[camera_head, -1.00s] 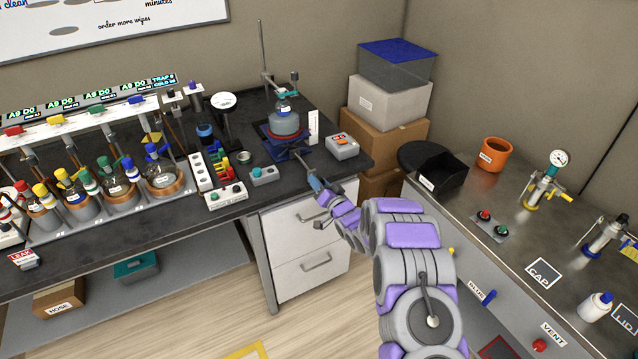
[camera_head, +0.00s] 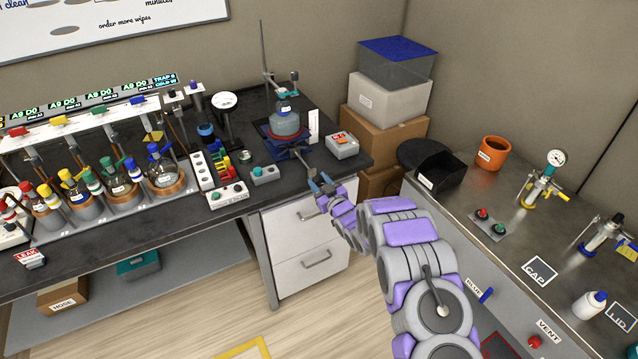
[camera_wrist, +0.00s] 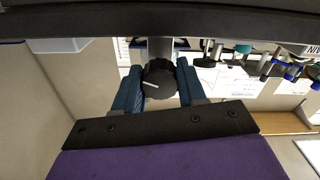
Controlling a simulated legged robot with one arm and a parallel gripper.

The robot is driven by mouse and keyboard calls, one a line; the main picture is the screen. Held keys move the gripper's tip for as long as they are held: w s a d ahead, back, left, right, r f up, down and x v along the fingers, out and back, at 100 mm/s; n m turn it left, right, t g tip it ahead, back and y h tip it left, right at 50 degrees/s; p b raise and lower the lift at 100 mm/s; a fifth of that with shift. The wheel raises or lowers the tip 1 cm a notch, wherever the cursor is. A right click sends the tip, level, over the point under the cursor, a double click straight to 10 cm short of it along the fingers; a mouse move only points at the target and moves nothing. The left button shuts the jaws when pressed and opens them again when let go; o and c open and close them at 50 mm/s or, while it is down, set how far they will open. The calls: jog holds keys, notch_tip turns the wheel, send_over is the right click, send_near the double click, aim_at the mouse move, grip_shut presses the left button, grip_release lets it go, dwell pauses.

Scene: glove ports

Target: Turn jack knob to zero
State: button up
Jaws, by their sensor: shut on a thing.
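The jack knob (camera_wrist: 159,79) is a round black knob with a white pointer line, seen close up between my fingers in the wrist view. The pointer runs left to right, slightly tilted. My gripper (camera_wrist: 158,90) has its two blue ribbed fingers closed on the knob's left and right sides. In the head view my gripper (camera_head: 318,184) is at the front of the lab jack (camera_head: 288,149), at the bench edge. The knob is too small to make out there. The jack carries a red-rimmed heater with a round flask (camera_head: 285,122) clamped to a stand.
A grey control box (camera_head: 341,145) stands right of the jack, and a small grey switch box (camera_head: 264,175) stands left. White drawers (camera_head: 305,241) are below the gripper. Several flasks in a rack fill the left bench. A steel bench (camera_head: 520,230) is at the right.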

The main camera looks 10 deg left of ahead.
jog(key=n+b, duration=0.1)
jog(key=n, duration=0.1)
jog(key=n+b, duration=0.1)
jog(key=n, duration=0.1)
jog(key=n+b, duration=0.1)
jog(key=n, duration=0.1)
jog(key=shift+f, duration=0.25)
jog(key=n+b, duration=0.1)
jog(key=n, duration=0.4)
jog(key=shift+a, duration=0.1)
jog(key=n, duration=0.5)
jog(key=shift+s, duration=0.1)
jog(key=n, duration=0.6)
jog(key=shift+s+f, duration=0.1)
jog(key=shift+f, duration=0.05)
jog(key=shift+n, duration=0.3)
jog(key=o, duration=0.9)
jog(key=shift+c, duration=0.2)
jog(key=shift+o, duration=1)
